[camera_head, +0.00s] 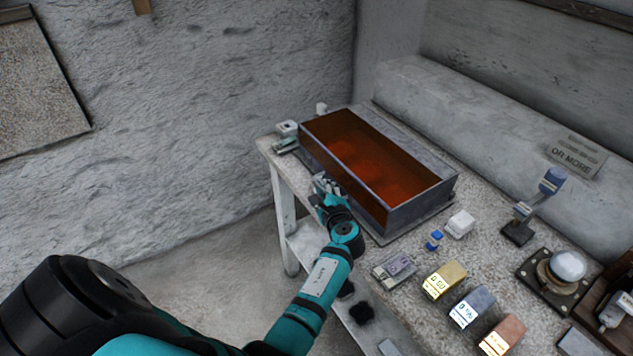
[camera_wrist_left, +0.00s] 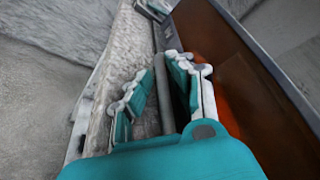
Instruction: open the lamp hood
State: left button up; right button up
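The lamp hood (camera_head: 352,150) is a grey-framed box with see-through orange-brown panels, standing at the back left of the workbench. It looks closed. Its orange panel (camera_wrist_left: 208,35) fills the right of the left wrist view. My left gripper (camera_head: 322,183) is at the hood's front long side. In the left wrist view its fingers (camera_wrist_left: 157,68) are spread, with a grey bar (camera_wrist_left: 164,105) running between them along the hood's front. Whether a finger touches the bar I cannot tell. My right gripper is not in view.
The stone workbench (camera_head: 405,250) has a front edge close under my left arm. Small items (camera_head: 287,128) sit left of the hood.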

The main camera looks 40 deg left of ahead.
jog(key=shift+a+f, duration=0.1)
pick_arm(q)
jog(key=shift+d, duration=0.1)
jog(key=shift+r, duration=0.1)
grip_shut()
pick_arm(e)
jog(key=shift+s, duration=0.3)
